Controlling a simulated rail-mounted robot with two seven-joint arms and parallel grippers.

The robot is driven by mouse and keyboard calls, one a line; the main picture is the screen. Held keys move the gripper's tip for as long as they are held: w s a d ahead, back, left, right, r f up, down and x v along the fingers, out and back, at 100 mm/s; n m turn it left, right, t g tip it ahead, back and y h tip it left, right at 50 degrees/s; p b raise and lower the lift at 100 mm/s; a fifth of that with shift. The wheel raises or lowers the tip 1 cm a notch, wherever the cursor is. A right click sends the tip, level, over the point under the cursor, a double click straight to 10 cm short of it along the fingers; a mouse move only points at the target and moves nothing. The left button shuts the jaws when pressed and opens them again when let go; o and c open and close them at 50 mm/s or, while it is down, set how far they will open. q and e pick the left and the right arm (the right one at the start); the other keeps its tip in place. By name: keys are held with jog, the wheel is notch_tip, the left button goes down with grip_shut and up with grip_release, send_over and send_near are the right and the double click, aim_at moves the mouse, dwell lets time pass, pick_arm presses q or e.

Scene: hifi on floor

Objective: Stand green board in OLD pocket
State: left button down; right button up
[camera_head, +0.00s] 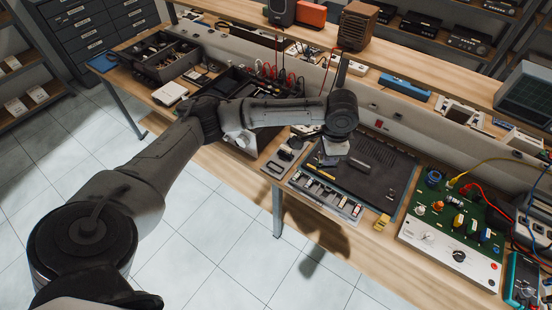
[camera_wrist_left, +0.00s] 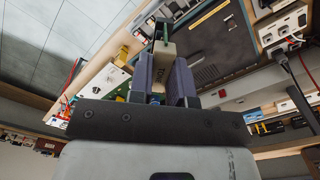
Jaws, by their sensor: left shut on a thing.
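My left gripper (camera_head: 331,155) hangs from my bent arm over the dark work mat (camera_head: 372,170), near its far left part. In the left wrist view its two purple-grey fingers (camera_wrist_left: 160,72) are shut on a narrow thing, pale with a dark upright end. I cannot tell whether this is the green board, as the fingers cover much of it. A large green circuit panel (camera_head: 463,206) with knobs and coloured parts lies on the bench at the right. No pocket marked OLD can be read. My right gripper is not in view.
A shallow parts tray (camera_head: 322,198) runs along the mat's front edge, with a small yellow block (camera_head: 382,222) at its right. Dark bins (camera_head: 161,62) stand at the far left of the bench. A raised shelf (camera_head: 400,73) with instruments runs behind. Much of the mat is clear.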

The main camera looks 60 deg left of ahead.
pick_arm(q)
jog(key=s+a+f+m+b, duration=0.1)
jog(key=a+f+m+b, duration=0.1)
jog(key=a+f+b, duration=0.3)
jog(key=s+a+f+m+b, duration=0.1)
jog(key=a+f+m+b, duration=0.2)
jog(key=a+f, duration=0.7)
jog(key=s+a+f+m+b, duration=0.1)
jog(key=a+f+m+b, duration=0.1)
jog(key=a+f+b, duration=0.5)
jog(key=shift+s+a+f+m, duration=0.15)
jog(key=shift+a+f, duration=0.1)
jog(key=shift+f, duration=0.4)
jog(key=shift+s+a+f+m, duration=0.15)
jog(key=shift+a+f, duration=0.05)
jog(key=shift+f, duration=0.45)
jog(key=shift+p, duration=0.55)
jog(key=shift+p, duration=0.75)
jog(key=shift+f, duration=0.2)
dwell(0.7)
jog(key=shift+s+f, duration=0.1)
jog(key=shift+f, duration=0.6)
